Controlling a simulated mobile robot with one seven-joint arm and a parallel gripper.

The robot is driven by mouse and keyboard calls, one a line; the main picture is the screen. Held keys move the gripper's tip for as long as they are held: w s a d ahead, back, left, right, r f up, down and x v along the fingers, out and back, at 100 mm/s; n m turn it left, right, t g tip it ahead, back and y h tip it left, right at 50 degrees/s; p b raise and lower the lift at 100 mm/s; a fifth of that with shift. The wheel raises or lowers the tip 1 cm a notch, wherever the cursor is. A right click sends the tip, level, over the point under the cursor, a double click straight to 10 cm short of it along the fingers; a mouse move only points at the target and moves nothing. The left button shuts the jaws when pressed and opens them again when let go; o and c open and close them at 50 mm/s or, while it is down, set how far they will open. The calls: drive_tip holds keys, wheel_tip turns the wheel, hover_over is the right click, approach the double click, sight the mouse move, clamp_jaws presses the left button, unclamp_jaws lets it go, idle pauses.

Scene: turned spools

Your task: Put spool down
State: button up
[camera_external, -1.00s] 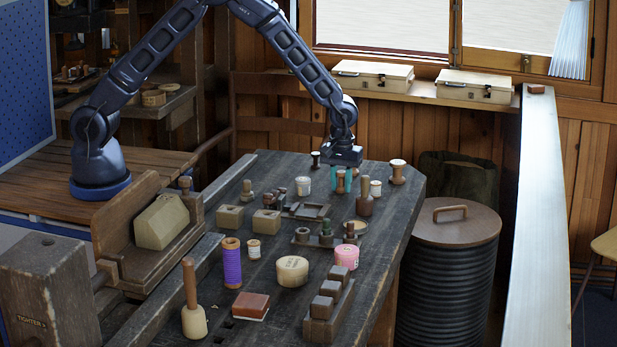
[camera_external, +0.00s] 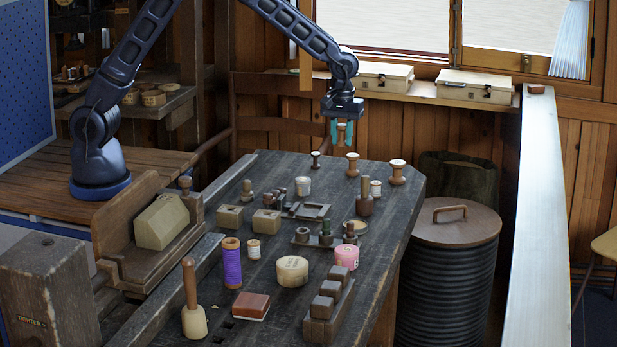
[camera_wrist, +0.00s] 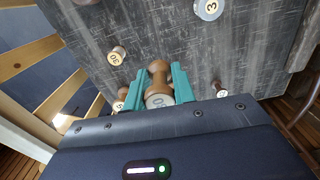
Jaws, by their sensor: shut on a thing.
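My gripper (camera_external: 342,133) hangs in the air above the far end of the dark workbench (camera_external: 285,170). Its teal fingers are shut on a brown wooden spool (camera_external: 341,131), which is upright and clear of the bench top. In the wrist view the held spool (camera_wrist: 159,78) sits between the two teal fingers (camera_wrist: 158,88), its pale numbered end towards the camera. Part of that end is hidden by the gripper body.
Other spools stand below: a brown one (camera_external: 352,163), a larger one (camera_external: 397,172) by the right edge and a small dark one (camera_external: 316,160). A purple-thread spool (camera_external: 232,264), a pink-thread spool (camera_external: 347,256) and wooden blocks crowd the near bench.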

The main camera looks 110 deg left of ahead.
wheel_tip(320, 180, up, 6)
drive_tip(key=shift+r, duration=0.1)
drive_tip(key=shift+d, duration=0.15)
drive_tip(key=w+d+r, duration=0.1)
drive_tip(key=w+d, duration=0.3)
drive_tip(key=d, duration=0.8)
wheel_tip(320, 180, up, 3)
drive_tip(key=m, duration=0.2)
hover_over(292, 263)
wheel_tip(292, 263, down, 19)
drive_tip(key=shift+f, duration=0.15)
drive_tip(key=shift+f, duration=0.1)
